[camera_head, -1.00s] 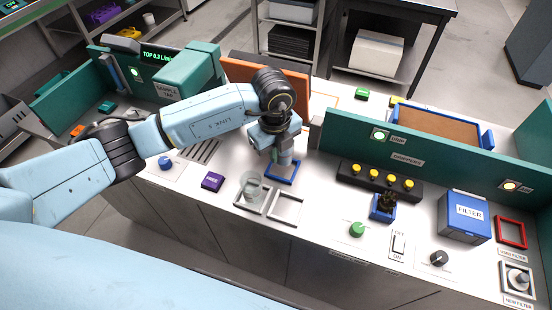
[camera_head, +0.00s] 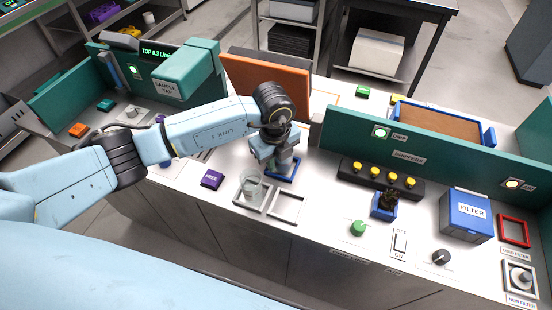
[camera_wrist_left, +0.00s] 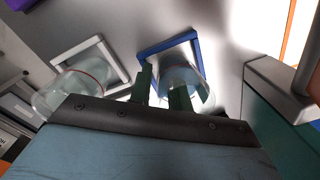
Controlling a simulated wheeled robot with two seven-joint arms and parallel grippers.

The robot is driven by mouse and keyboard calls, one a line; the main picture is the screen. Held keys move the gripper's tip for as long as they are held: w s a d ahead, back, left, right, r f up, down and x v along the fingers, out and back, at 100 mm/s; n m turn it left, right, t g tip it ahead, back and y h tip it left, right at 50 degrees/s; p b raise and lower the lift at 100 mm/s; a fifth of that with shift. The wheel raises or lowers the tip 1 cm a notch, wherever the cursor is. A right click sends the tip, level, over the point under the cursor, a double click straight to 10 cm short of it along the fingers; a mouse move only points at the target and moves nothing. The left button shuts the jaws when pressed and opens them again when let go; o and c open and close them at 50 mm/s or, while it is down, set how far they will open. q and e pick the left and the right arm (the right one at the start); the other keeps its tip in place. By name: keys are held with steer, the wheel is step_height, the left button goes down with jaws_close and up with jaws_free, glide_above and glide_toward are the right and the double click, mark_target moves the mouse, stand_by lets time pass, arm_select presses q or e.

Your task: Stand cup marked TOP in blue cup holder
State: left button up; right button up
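The blue cup holder (camera_head: 291,178) is a square blue frame on the bench, also in the left wrist view (camera_wrist_left: 168,42). A clear cup (camera_wrist_left: 197,88) stands in or over it; its seating is hidden. My left gripper (camera_head: 276,168) is low over this holder. In the left wrist view its two dark green fingers (camera_wrist_left: 162,93) are apart, with the cup's near wall between them and the cup reaching past the right finger. A second clear cup (camera_head: 251,184) with a red line stands in a grey frame, also in the left wrist view (camera_wrist_left: 72,90). No TOP mark is readable on either cup. My right gripper is not in view.
An empty grey frame (camera_head: 301,208) lies right of the second cup. A purple block marked FREE (camera_head: 212,179) is to the left. A green partition (camera_head: 430,152) and a row of yellow-topped droppers (camera_head: 375,172) stand to the right. An orange panel (camera_head: 265,75) stands behind.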

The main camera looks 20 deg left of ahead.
arm_select(q)
steer(key=shift+o, duration=0.5)
steer(key=shift+r, duration=0.1)
steer(key=shift+r, duration=0.2)
step_height(320, 180, up, 13)
steer(key=shift+s+f+p, duration=0.15)
steer(key=shift+s+p, duration=0.15)
steer(key=shift+p, duration=0.15)
